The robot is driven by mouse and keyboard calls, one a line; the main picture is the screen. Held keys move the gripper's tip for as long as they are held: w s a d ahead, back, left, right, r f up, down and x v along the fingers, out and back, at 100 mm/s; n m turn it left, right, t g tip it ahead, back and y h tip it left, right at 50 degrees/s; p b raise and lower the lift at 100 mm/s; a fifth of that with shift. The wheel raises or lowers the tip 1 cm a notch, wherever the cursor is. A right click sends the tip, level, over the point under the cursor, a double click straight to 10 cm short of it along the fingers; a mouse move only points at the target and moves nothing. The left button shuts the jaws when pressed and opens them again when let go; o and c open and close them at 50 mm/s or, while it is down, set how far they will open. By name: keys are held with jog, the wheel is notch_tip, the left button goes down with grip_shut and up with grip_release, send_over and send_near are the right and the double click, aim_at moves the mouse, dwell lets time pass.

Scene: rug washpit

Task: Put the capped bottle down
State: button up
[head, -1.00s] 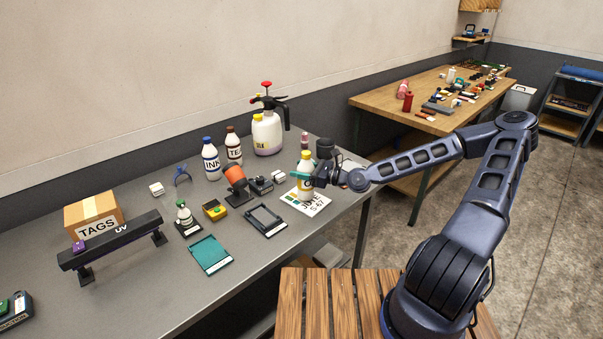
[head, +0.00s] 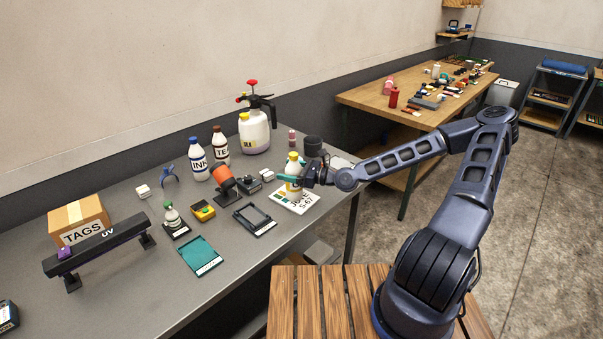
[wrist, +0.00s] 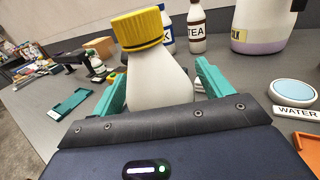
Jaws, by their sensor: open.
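The capped bottle (head: 294,168) is white with a yellow cap. In the head view it is upright, and its base appears to be on the printed card (head: 300,204) marked "JUNE S-67". My gripper (head: 291,179) is low around the bottle, reaching in from the right. In the wrist view the bottle (wrist: 155,82) stands between my two teal fingers (wrist: 160,88), which are spread apart with the cap above them. The bottle's base is hidden there by my gripper body.
Ink (head: 198,160) and tea (head: 220,146) bottles and a pump sprayer (head: 254,133) stand behind.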

jog(key=v, duration=1.2)
jog(key=shift+r, duration=0.1)
dwell(0.5)
